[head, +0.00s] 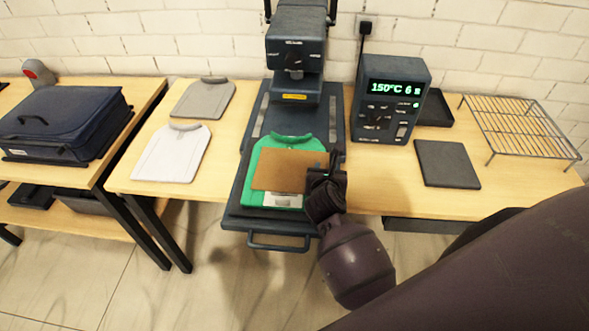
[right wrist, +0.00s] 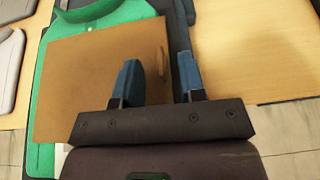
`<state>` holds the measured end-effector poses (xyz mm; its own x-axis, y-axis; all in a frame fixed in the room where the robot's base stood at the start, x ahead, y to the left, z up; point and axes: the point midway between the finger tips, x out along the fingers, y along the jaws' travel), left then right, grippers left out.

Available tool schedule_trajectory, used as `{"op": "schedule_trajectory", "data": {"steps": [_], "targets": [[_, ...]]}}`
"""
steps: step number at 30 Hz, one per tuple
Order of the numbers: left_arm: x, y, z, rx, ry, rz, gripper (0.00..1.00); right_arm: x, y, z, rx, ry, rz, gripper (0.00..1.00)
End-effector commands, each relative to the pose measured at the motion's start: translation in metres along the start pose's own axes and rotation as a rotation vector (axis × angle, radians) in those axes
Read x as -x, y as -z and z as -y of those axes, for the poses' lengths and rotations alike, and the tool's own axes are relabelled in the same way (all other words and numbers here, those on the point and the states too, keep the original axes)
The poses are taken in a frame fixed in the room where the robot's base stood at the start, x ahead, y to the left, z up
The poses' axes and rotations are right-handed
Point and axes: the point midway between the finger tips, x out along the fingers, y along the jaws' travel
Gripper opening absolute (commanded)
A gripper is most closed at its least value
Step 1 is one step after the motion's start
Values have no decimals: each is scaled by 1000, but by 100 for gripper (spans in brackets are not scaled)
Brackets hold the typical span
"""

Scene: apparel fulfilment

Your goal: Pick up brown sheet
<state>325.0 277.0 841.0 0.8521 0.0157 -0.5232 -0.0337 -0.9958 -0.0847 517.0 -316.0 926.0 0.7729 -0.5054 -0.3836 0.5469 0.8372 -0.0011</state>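The brown sheet (head: 280,170) lies over the green garment-shaped piece (head: 292,138) on the lower plate of the press. My right gripper (head: 327,168) is at the sheet's right edge. In the right wrist view the brown sheet (right wrist: 90,80) has a small raised tab near its right edge. The fingers of my right gripper (right wrist: 158,62) are apart, one over the sheet and one beyond its right edge, with the tab between them. Whether they touch the sheet is unclear. My left gripper is not in view.
The press head (head: 297,50) stands behind the sheet. A control box (head: 390,100) reading 150°C, a dark flat pad (head: 447,164) and a wire rack (head: 520,125) are to the right. White (head: 172,153) and grey (head: 203,98) garment-shaped pieces lie left. A dark case (head: 65,120) sits on the left table.

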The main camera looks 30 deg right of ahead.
Motion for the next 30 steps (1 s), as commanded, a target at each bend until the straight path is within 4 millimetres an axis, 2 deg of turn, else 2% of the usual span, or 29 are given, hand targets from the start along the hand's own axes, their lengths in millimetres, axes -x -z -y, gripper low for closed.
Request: {"op": "schedule_trajectory", "data": {"steps": [3, 11, 18, 30], "targets": [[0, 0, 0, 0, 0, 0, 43, -9, 0, 0, 0, 1, 0, 37], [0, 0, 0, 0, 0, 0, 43, -10, 0, 0, -1, 1, 0, 37], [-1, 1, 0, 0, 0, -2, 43, -10, 0, 0, -1, 0, 0, 0], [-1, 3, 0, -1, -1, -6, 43, -9, -3, 0, -1, 0, 1, 0]]}}
